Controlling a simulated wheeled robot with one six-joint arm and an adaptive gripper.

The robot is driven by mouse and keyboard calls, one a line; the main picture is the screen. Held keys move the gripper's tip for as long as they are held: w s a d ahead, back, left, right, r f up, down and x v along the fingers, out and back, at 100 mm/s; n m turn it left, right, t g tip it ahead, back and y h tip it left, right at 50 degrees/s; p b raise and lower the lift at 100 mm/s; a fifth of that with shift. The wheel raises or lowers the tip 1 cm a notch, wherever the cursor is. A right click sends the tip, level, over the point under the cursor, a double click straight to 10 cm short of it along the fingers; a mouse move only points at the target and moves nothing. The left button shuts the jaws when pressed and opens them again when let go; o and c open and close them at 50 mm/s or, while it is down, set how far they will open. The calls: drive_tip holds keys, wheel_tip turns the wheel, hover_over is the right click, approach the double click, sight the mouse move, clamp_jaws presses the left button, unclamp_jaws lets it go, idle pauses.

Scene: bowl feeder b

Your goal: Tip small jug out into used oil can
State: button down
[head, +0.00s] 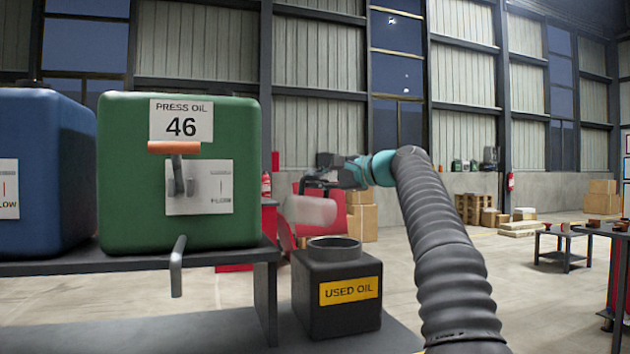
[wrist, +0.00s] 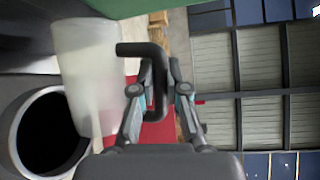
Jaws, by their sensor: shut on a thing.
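The small jug (head: 310,211) is a pale, translucent cup with a dark handle (wrist: 145,49). In the head view it lies almost on its side in the air, above the used oil can (head: 309,300). My gripper (head: 322,184) is shut on the handle from above and to the right. The wrist view shows the jug (wrist: 82,75) beside the gripper fingers (wrist: 154,90), with the can's round, dark opening (wrist: 45,132) close by. The can is black with a yellow "USED OIL" label. The jug's contents and any flow cannot be made out.
A green press oil tank (head: 120,180) with an orange-handled tap and a spout stands on a dark shelf (head: 120,262) at left. A blue tank (head: 45,150) is beside it. A low table (head: 565,237) and boxes stand far right. Open floor lies between.

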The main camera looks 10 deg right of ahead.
drive_tip(key=shift+w+d+r+m+y, duration=0.2)
drive_tip(key=shift+w+d+m+y, duration=0.1)
drive_tip(key=shift+d+m, duration=0.4)
idle(2.7)
